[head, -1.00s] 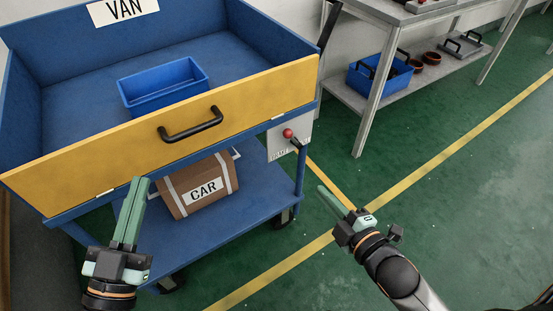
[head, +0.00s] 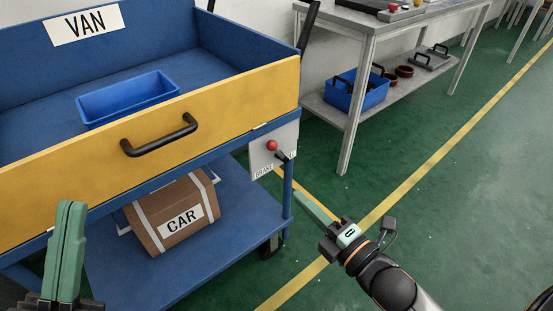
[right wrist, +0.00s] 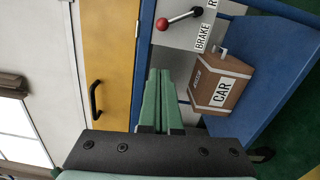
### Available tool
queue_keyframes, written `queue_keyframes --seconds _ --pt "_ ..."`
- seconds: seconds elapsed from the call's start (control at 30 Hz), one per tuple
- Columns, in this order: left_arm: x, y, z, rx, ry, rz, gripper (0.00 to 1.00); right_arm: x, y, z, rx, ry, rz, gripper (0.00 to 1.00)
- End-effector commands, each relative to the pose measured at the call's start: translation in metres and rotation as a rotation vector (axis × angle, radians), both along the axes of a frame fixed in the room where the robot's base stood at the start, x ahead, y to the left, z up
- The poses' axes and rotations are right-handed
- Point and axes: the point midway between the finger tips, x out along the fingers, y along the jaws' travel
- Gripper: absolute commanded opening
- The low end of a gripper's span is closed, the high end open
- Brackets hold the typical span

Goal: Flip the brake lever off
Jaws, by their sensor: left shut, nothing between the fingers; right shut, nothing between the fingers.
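The brake lever (head: 272,146) has a red ball knob on a short rod with a dark base, on a pale plate (head: 262,162) at the cart's right front corner. The plate carries a BRAKE label. In the right wrist view the lever (right wrist: 162,23) shows above my fingertips. My right gripper (head: 299,196) is shut and empty, pointing toward the cart just below and right of the plate, apart from the lever. It also shows in the right wrist view (right wrist: 158,72). My left gripper (head: 71,204) is shut and empty in front of the yellow panel.
The blue cart has a yellow front panel (head: 60,190) with a black handle (head: 160,137), and a blue bin (head: 128,98) inside. A brown CAR box (head: 170,212) sits on its lower shelf. A grey table (head: 340,112) stands behind right. Green floor to the right is clear.

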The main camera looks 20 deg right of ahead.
Motion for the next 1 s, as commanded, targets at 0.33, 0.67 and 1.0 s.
queue_keyframes --seconds 0.33,0.67,1.0 --pt "0.001 0.000 -0.009 -0.007 0.009 -0.006 0.00 0.033 0.010 -0.001 0.001 -0.004 -0.001 0.00" --pt "0.001 -0.001 -0.022 -0.011 0.019 -0.013 0.00 0.079 0.025 -0.001 0.003 -0.002 -0.001 0.00" --pt "0.001 -0.004 -0.038 0.012 0.019 -0.011 0.00 0.121 0.016 0.000 -0.002 -0.001 0.000 0.00"
